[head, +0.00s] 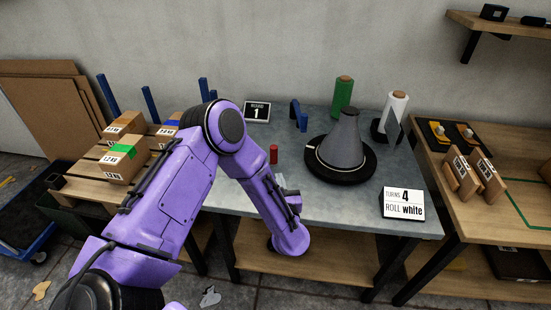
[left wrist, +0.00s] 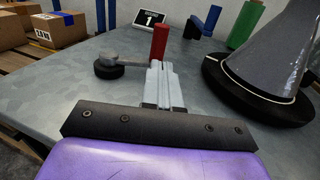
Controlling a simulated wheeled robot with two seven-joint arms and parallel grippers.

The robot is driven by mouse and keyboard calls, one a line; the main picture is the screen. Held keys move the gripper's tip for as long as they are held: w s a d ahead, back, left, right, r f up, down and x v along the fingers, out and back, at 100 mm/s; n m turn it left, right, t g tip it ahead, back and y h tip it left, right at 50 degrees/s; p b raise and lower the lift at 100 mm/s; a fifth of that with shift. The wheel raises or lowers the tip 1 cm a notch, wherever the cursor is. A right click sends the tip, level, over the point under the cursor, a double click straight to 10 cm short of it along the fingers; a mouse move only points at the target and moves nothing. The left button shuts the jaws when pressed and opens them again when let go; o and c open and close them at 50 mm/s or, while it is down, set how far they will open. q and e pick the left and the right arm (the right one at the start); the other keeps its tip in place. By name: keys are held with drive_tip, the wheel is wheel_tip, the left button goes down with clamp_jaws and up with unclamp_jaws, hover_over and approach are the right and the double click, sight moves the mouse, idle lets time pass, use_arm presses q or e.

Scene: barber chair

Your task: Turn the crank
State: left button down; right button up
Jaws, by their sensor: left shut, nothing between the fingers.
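The crank's upright red handle (head: 273,154) stands on the grey metal table. In the left wrist view the red handle (left wrist: 160,42) rises at the end of a grey crank arm (left wrist: 128,60), whose other end sits on a round dark hub to the left. My left gripper (head: 280,181) is shut and empty, mostly hidden behind my purple forearm in the head view. In the left wrist view its fingers (left wrist: 160,72) point at the handle from the near side; I cannot tell whether they touch it. A grey cone (head: 346,140) on a black turntable (head: 366,172) stands right of the crank.
A sign (head: 403,204) reads "TURNS 4, ROLL white". Another sign (head: 257,111) shows 1. Green (head: 342,97) and white (head: 395,110) rolls stand behind the cone. Several cartons (head: 125,157) lie on a pallet at left; a wooden bench (head: 510,205) stands at right.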

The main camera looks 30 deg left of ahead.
sight(274, 155)
use_arm(q)
drive_tip(key=p+x, duration=0.1)
drive_tip(key=x, duration=0.7)
drive_tip(key=shift+w+a+p, duration=0.15)
drive_tip(key=shift+p, duration=0.2)
drive_tip(key=shift+w+a, duration=0.4)
drive_tip(key=shift+w, duration=0.05)
drive_tip(key=shift+a, duration=0.1)
